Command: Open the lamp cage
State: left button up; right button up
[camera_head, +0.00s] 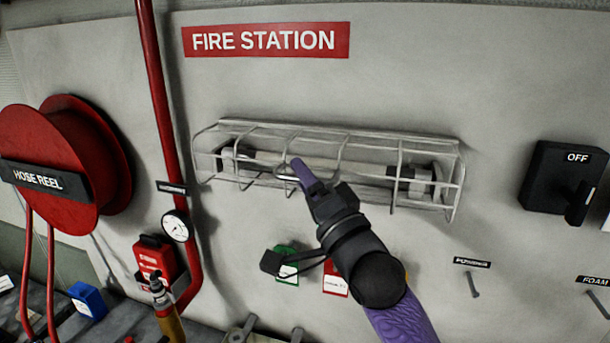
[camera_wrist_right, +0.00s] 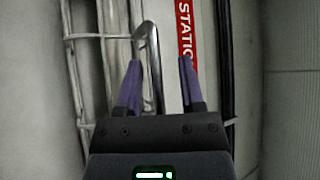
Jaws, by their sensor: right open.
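The lamp cage (camera_head: 403,152) is a long pale wire cage on the grey wall, in the middle of the head view. A tube lamp (camera_head: 265,157) with dark end fittings shows behind its wires. The cage looks closed over the lamp. My right gripper (camera_head: 296,172) reaches up from the lower right to the cage's lower front, hiding a bit of it. In the right wrist view the gripper (camera_wrist_right: 159,72) has its two purple fingers apart. A bent metal bar of the cage (camera_wrist_right: 151,50) runs between them; contact cannot be told. My left gripper is out of view.
A red hose reel (camera_head: 50,140) and a red pipe (camera_head: 165,100) are at left. A black OFF switch box (camera_head: 548,176) is at right. Small labels and hooks (camera_head: 473,285) sit below the cage. The wall above the cage is clear, except the FIRE STATION sign (camera_head: 265,40).

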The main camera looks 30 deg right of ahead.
jog(key=shift+w+f, duration=0.1)
jog(key=shift+w, duration=0.15)
jog(key=shift+c, duration=1)
grip_shut()
